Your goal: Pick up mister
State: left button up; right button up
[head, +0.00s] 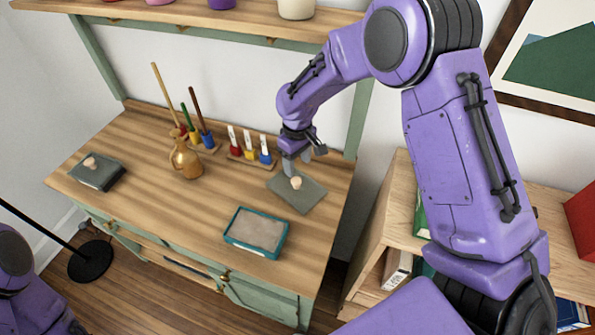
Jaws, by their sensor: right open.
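The mister (187,160) appears to be the brass-coloured, round-bodied bottle with a narrow neck. It stands upright on the wooden worktop (165,222), left of the middle. My right gripper (293,164) is open and points down over the grey slab (312,194) at the worktop's right. A small pale knob or ball (296,182) sits on that slab, just under the fingers; I cannot tell whether they touch it. The right gripper is well to the right of the mister. My left gripper is out of view.
Behind the mister stand tools in a holder (207,143). Several coloured bottles stand in a rack (250,154) between mister and gripper. A teal tray (257,232) lies in front. Another slab with a knob (98,173) lies left. A shelf (200,20) hangs above.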

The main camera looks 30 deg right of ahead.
aim_at(188, 159)
jog(key=k, duration=1)
